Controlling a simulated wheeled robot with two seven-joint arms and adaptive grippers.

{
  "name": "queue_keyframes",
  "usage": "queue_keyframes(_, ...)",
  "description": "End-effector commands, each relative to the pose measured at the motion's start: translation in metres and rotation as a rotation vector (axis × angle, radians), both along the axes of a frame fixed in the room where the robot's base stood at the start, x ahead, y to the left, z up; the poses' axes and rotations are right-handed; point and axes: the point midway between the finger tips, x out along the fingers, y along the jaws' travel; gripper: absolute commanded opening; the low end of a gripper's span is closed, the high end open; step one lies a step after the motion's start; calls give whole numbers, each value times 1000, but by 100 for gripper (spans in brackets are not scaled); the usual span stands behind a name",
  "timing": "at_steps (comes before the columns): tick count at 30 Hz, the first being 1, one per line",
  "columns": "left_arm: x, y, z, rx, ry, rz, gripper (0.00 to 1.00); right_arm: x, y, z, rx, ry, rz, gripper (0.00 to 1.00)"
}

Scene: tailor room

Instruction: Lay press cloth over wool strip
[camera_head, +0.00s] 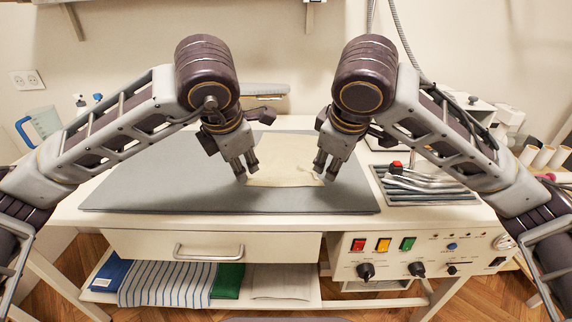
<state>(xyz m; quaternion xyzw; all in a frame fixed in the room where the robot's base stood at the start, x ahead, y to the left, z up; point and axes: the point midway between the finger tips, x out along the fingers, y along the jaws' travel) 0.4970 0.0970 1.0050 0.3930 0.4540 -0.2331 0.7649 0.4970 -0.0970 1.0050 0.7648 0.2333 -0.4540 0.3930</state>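A cream press cloth (284,163) lies on the grey pressing mat (150,185), its front edge between my two grippers. It looks mostly flat, with slight ripples along the front. No wool strip can be made out; anything under the cloth is hidden. My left gripper (246,175) points down at the cloth's front left corner. My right gripper (324,175) points down at its front right corner. The fingers of each are close together, and I cannot tell whether they pinch the cloth or only stand beside it.
A tray with metal tools (428,196) sits right of the mat. A control panel (420,256) with coloured switches and a drawer (210,246) are on the table front. A blue-handled jug (42,124) stands at the left. The mat's left and front are clear. Folded fabrics (168,284) lie below.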

Motion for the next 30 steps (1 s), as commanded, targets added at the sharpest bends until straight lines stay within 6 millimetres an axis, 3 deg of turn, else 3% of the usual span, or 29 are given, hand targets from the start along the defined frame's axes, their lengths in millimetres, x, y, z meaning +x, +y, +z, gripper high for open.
queue_keyframes(8,0,0,10,0,0,0,39,0,0,10,0,0,0,39)
queue_keyframes(30,0,0,85,0,0,0,39,0,0,85,0,0,0,39)
